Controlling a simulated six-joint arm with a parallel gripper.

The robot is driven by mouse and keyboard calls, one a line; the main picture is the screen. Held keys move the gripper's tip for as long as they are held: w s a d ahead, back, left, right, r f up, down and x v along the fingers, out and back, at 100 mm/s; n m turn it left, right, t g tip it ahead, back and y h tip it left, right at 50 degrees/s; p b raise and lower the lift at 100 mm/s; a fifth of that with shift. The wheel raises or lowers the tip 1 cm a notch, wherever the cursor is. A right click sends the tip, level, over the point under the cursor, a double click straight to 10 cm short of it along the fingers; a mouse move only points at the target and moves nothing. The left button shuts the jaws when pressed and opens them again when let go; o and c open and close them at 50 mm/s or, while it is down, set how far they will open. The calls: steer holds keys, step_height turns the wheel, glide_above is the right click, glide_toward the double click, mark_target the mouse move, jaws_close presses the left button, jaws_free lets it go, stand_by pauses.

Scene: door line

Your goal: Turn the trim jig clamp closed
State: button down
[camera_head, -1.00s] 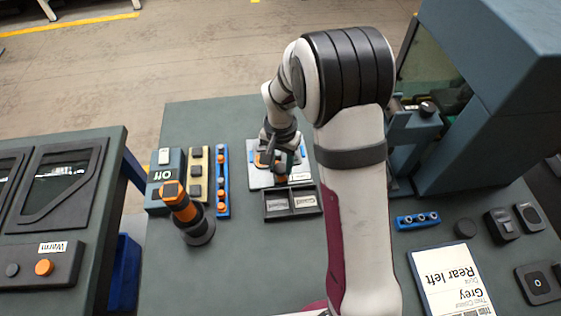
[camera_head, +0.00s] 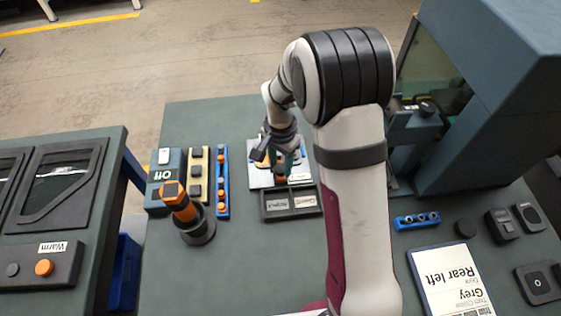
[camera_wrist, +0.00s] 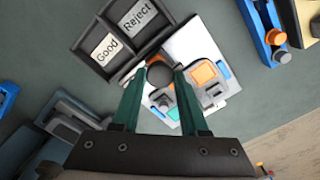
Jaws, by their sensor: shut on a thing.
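The trim jig is a white plate (camera_wrist: 215,93) with grey and orange parts, and a dark round knob (camera_wrist: 160,74) stands at its edge nearest the tray in the wrist view. I take the knob for the clamp's handle. My gripper (camera_wrist: 161,77) has its two green fingers shut on this knob, one on each side. In the head view the jig plate (camera_head: 262,181) lies on the bench, partly hidden by my wrist and gripper (camera_head: 284,174). The clamp's lower part is hard to make out.
A dark tray (camera_wrist: 118,73) marked Good and Reject adjoins the jig. An orange-and-black tool in a round stand (camera_head: 196,229), a blue rail (camera_head: 222,206) and a box reading Off (camera_head: 160,190) stand left. A large blue-grey machine (camera_head: 490,110) is at right.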

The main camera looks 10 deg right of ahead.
mark_target(281, 167)
steer(key=shift+c, duration=2.1)
jaws_free()
step_height(281, 167, up, 16)
steer(key=shift+f, duration=0.1)
